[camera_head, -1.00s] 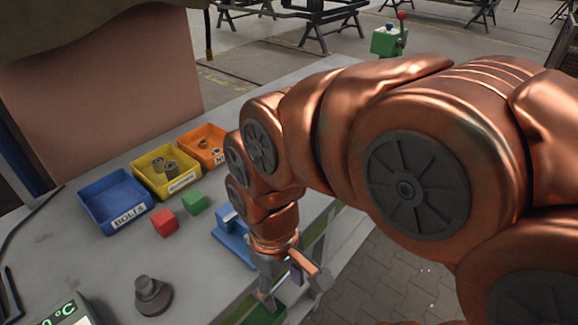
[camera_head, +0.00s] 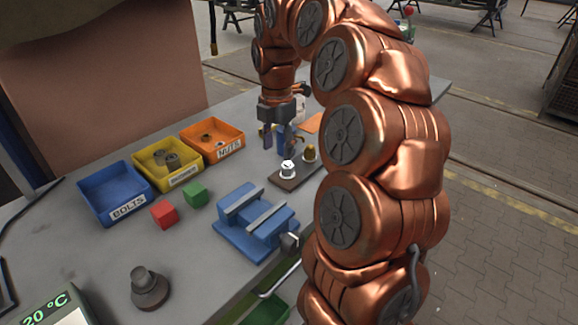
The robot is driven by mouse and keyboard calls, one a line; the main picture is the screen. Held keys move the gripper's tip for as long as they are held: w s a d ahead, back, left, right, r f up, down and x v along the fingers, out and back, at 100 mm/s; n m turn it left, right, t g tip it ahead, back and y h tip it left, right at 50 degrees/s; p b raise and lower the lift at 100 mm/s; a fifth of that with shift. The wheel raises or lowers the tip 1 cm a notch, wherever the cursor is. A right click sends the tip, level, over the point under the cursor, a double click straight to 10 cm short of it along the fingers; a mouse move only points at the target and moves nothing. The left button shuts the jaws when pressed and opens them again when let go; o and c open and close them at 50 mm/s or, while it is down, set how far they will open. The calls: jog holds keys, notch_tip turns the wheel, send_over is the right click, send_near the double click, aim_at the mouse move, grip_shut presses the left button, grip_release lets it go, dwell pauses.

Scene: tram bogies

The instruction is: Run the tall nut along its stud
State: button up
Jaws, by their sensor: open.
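A small dark plate (camera_head: 284,182) lies on the bench and bears two upright pieces. One is a white-silver piece (camera_head: 288,168) with a dark mark near its top. The other is a brass-coloured piece (camera_head: 310,153) to its right. I cannot tell which is the tall nut, and no bare stud thread is clear at this size. My gripper (camera_head: 275,145) is open and points down, just behind and above the silver piece. No object shows between its fingers. It appears apart from both pieces, though the depth is hard to judge.
A blue vise (camera_head: 254,221) stands in front of the plate. A blue bolts bin (camera_head: 115,193), a yellow bin (camera_head: 167,168) and an orange nuts bin (camera_head: 212,142) stand left. Red (camera_head: 164,214) and green (camera_head: 195,195) cubes and a grey knobbed piece (camera_head: 149,287) lie nearer.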

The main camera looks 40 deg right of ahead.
jog(key=n, duration=0.2)
send_over(289, 163)
jog(key=shift+f, duration=0.5)
jog(key=shift+f+p, duration=0.4)
jog(key=shift+f, duration=3.4)
jog(key=shift+c, duration=0.3)
grip_shut()
